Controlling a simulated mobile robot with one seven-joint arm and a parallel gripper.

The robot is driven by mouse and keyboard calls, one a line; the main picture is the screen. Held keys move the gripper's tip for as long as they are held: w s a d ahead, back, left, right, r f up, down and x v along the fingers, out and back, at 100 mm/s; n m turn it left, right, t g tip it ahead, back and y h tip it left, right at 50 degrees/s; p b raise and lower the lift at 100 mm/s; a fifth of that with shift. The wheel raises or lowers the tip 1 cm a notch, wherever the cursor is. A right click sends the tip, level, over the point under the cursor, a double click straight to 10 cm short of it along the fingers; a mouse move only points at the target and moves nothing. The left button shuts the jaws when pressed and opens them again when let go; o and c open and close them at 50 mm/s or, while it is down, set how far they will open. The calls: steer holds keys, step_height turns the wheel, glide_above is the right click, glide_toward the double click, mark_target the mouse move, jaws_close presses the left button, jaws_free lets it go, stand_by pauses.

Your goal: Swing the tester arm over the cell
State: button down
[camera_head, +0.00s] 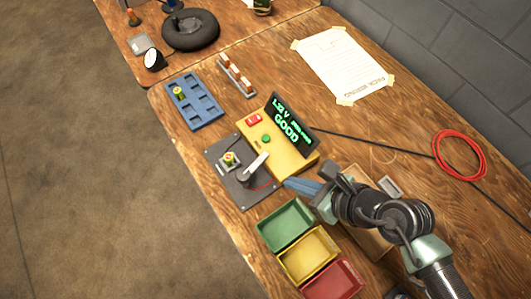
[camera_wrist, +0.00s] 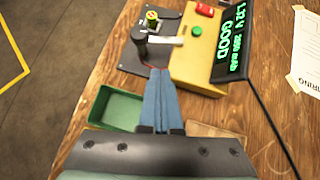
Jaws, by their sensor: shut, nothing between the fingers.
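The tester is a dark plate (camera_head: 226,178) beside a yellow box (camera_head: 289,158). A small yellow-green cell (camera_head: 229,157) stands in its holder on the plate; it also shows in the wrist view (camera_wrist: 151,16). The tester arm (camera_head: 256,163) has a pale bar on a dark pivot. In the wrist view the bar (camera_wrist: 166,41) points right, toward the yellow box and away from the cell. My gripper (camera_head: 286,183) has blue fingers, shut and empty. In the wrist view the fingertips (camera_wrist: 156,70) appear just below the pivot; I cannot tell whether they touch anything.
The tilted display (camera_head: 290,124) reads GOOD. Green (camera_head: 286,226), yellow (camera_head: 309,254) and red (camera_head: 333,281) bins stand in front of the tester. A blue tray (camera_head: 194,100) holds another cell behind it. A black cable (camera_head: 370,143) runs right, near a red coil (camera_head: 460,155).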

mark_target(253, 166)
steer(key=shift+n, duration=0.3)
steer(key=x, duration=0.6)
steer(key=w+x, duration=0.1)
steer(key=x, duration=0.2)
steer(key=shift+w+a, duration=0.1)
steer(key=shift+a, duration=0.05)
